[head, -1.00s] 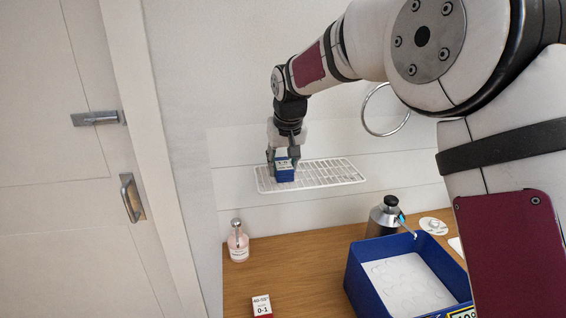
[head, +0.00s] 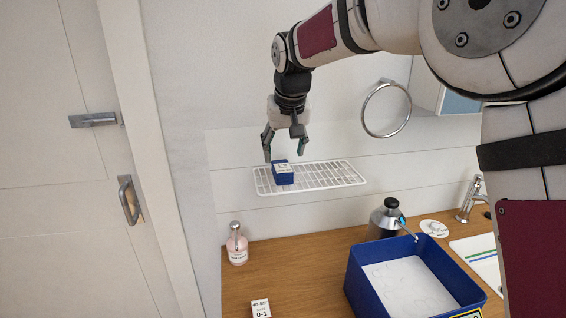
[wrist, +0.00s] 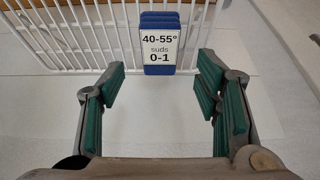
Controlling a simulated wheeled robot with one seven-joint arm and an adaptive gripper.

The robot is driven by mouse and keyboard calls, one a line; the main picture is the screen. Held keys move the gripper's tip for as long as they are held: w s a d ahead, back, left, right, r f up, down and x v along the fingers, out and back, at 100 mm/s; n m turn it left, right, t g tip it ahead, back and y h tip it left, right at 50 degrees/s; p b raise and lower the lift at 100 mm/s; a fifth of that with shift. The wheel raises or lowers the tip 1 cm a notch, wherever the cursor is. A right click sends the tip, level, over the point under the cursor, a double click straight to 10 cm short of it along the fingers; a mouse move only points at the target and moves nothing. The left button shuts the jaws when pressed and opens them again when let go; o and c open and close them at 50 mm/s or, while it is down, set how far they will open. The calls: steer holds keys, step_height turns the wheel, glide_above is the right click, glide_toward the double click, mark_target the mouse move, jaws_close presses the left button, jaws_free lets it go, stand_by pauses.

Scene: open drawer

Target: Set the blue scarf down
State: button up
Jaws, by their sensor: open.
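The blue scarf (head: 284,180) is a small folded blue block with a white label on it. It rests on the white wire rack (head: 335,175) on the wall, near the rack's left end. In the wrist view the scarf (wrist: 158,70) shows its label, which reads "40-55° suds 0-1", with the rack's bars beside it. My gripper (head: 285,156) is open and empty just above the scarf, fingers pointing down. In the wrist view my gripper's green-padded fingers (wrist: 160,92) stand wide apart, with the scarf beyond them.
Below the rack is a wooden counter (head: 285,262) with a pink bottle (head: 237,245), a small labelled item (head: 261,308), a dark-topped grey container (head: 386,217) and a blue bin (head: 372,286). A metal ring (head: 386,110) hangs right of my gripper. A door (head: 60,200) is at left.

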steer(key=v, duration=0.6)
steer(key=shift+s+d, duration=0.1)
steer(key=s+d+r+m, duration=0.2)
steer(key=s+d, duration=1.4)
steer(key=s, duration=0.2)
steer(key=s+d+f, duration=0.3)
steer(key=s+f, duration=0.1)
steer(key=s, duration=0.4)
steer(key=s+d+f+m+t+h, duration=0.1)
steer(key=s+d+f, duration=0.3)
steer(key=s, duration=0.4)
steer(key=shift+s+f, duration=0.35)
steer(key=shift+f, duration=0.2)
